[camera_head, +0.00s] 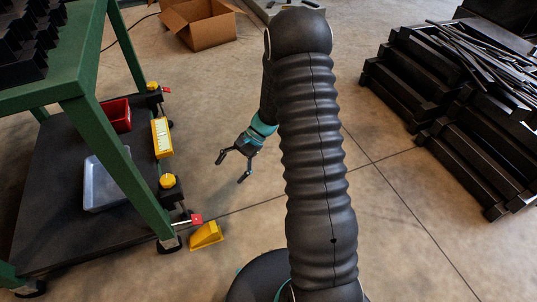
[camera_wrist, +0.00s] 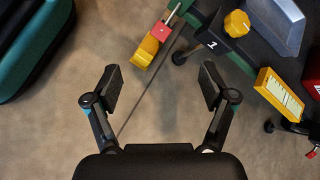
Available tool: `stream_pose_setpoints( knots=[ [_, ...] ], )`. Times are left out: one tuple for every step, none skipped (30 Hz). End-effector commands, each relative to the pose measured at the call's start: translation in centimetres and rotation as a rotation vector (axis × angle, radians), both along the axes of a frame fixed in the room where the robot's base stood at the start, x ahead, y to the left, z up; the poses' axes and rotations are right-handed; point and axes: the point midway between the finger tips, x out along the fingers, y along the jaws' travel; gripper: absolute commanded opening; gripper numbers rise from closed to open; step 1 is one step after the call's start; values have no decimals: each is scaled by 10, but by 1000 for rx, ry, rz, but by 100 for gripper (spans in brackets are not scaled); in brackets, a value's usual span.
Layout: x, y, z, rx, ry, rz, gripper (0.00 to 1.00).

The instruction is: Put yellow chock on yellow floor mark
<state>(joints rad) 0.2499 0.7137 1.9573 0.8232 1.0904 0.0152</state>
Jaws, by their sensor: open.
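The yellow chock (camera_head: 206,235) is a wedge on the concrete floor, beside the near right foot of the green bench. In the wrist view the chock (camera_wrist: 146,52) lies above and between my fingers, touching or very near a red rod end (camera_wrist: 160,31). My gripper (camera_head: 231,168) is open and empty above the floor, apart from the chock and beyond it in the head view. Its two spread fingers also show in the wrist view (camera_wrist: 158,84). I cannot make out a yellow floor mark in either view.
The green bench (camera_head: 125,170) has a dark lower shelf with a grey tray (camera_head: 104,180), a red bin (camera_head: 116,115) and a yellow box (camera_head: 162,138) at its edge. A cardboard box (camera_head: 198,22) stands behind. Black stacked beams (camera_head: 440,110) fill the right. The middle floor is clear.

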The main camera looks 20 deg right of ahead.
Motion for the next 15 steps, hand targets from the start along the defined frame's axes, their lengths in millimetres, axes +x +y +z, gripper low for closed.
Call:
stream_pose_setpoints(
  knots=[
    [-3, 2, 21, -27, -39, 34, 83],
    [-6, 2, 31, -43, -58, 55, 83],
    [-10, 2, 44, -65, -84, 79, 83],
    [-13, 2, 54, -81, -104, 98, 83],
    [-16, 2, 64, -99, -124, 116, 83],
    [-21, 3, 76, -120, -149, 141, 83],
    [-24, 3, 85, -138, -170, 160, 83],
    [-28, 3, 94, -154, -189, 177, 83],
    [-34, 3, 106, -176, -215, 201, 83],
    [-38, 3, 114, -194, -235, 219, 83],
    [-42, 3, 122, -211, -256, 236, 83],
    [-48, 3, 133, -235, -283, 259, 83],
    [-53, 3, 141, -253, -303, 276, 83],
    [-58, 2, 149, -270, -323, 291, 83],
    [-64, 2, 159, -294, -350, 314, 83]
  ],
)
